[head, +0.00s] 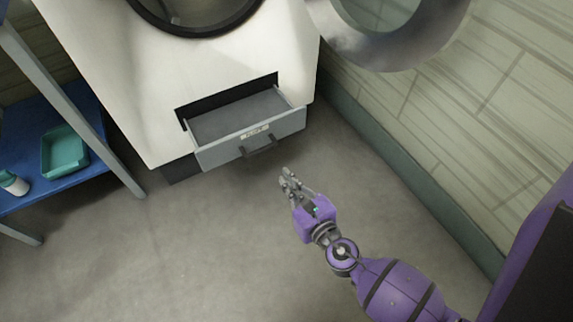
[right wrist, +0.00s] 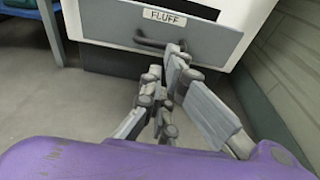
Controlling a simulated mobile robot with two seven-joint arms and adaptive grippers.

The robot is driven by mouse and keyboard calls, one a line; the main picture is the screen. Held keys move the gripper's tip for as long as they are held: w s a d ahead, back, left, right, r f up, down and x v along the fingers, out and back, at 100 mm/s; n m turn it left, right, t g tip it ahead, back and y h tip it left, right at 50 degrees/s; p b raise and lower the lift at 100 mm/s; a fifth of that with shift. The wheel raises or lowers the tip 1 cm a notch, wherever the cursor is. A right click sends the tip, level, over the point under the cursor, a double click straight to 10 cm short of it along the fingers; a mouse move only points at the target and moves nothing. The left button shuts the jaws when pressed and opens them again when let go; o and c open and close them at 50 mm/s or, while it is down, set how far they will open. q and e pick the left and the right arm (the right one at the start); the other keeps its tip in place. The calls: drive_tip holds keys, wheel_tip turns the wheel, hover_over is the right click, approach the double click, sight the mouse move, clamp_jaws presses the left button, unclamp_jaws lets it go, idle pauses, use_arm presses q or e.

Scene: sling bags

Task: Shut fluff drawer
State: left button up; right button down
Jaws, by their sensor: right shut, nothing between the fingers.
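The fluff drawer (head: 250,135) is a grey drawer low in the front of a white machine (head: 120,70). It stands pulled out, with its empty-looking inside showing. Its front carries a label reading FLUFF (right wrist: 164,16) and a dark handle (head: 259,146), which also shows in the right wrist view (right wrist: 150,42). My right gripper (head: 286,174) is shut and empty, a little in front of and to the right of the handle. In the right wrist view its fingers (right wrist: 165,75) appear just below the drawer front; whether they touch it cannot be told. My left gripper is not in view.
The machine's round door (head: 390,50) hangs open at upper right. A tiled wall (head: 470,110) with a green baseboard runs along the right. A blue shelf (head: 35,125) with a teal tray (head: 64,152) and a white bottle (head: 14,183) stands left. The floor before the drawer is clear.

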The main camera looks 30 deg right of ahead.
drive_tip(key=w+f+b, duration=0.1)
drive_tip(key=w+f, duration=0.1)
drive_tip(key=w, duration=0.9)
drive_tip(key=shift+w+a+f, duration=0.15)
drive_tip(key=shift+w, duration=0.05)
